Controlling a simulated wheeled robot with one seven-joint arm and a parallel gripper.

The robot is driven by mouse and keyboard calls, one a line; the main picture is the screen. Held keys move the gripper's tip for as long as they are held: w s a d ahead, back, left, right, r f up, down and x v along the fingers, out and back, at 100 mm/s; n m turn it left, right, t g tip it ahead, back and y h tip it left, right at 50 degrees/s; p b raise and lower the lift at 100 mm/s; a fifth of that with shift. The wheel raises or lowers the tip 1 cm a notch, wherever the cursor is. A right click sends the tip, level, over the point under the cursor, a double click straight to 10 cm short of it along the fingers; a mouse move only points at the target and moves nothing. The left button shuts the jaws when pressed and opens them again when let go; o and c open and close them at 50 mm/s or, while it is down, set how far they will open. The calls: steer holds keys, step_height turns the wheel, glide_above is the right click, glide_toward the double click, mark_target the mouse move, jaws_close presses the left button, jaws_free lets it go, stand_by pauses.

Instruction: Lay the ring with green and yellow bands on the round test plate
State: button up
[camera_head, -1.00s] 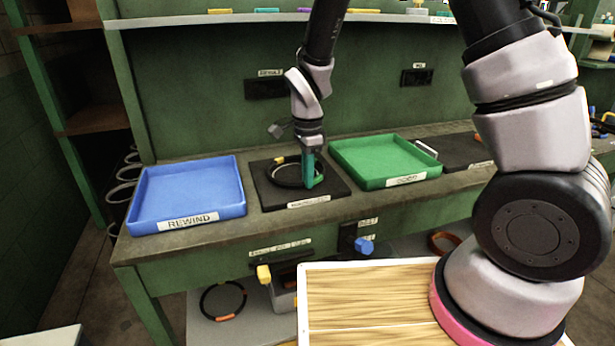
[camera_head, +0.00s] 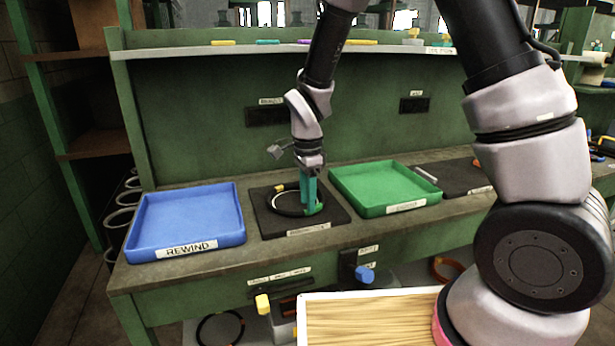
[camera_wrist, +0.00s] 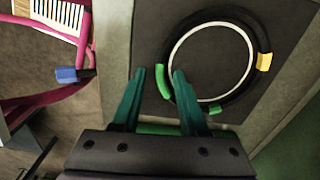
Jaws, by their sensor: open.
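The black ring with green and yellow bands (camera_head: 271,203) lies on the dark square pad at the middle of the bench. It also shows in the wrist view (camera_wrist: 264,62), with two green bands and one yellow band. Inside it a white circle edges a dark round area, which looks like the round test plate (camera_wrist: 212,58). The ring lies around this circle, closer on some sides than others. My gripper (camera_head: 312,206) is open at the ring's near right side. In the wrist view its teal fingertips (camera_wrist: 160,72) stand on either side of a green band, with gaps showing.
A blue REWIND tray (camera_head: 190,218) stands left of the pad and a green tray (camera_head: 385,187) right of it, both empty. A yellow knob (camera_head: 263,304) and a blue knob (camera_head: 364,274) stick out from the bench front. Another ring (camera_head: 220,329) lies below.

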step_height(320, 180, up, 10)
steer(key=f, duration=0.1)
steer(key=s+d+r+n+t+y, duration=0.2)
steer(key=s+d+r+n+t, duration=0.15)
steer(key=d+r, duration=1)
steer(key=s+d+r+n+t, duration=0.3)
steer(key=s+d+r+n, duration=0.3)
steer(key=s+d, duration=0.2)
steer(key=shift+s+d+r+t, duration=0.15)
steer(key=shift+s+r+t, duration=0.2)
steer(key=shift+s, duration=0.2)
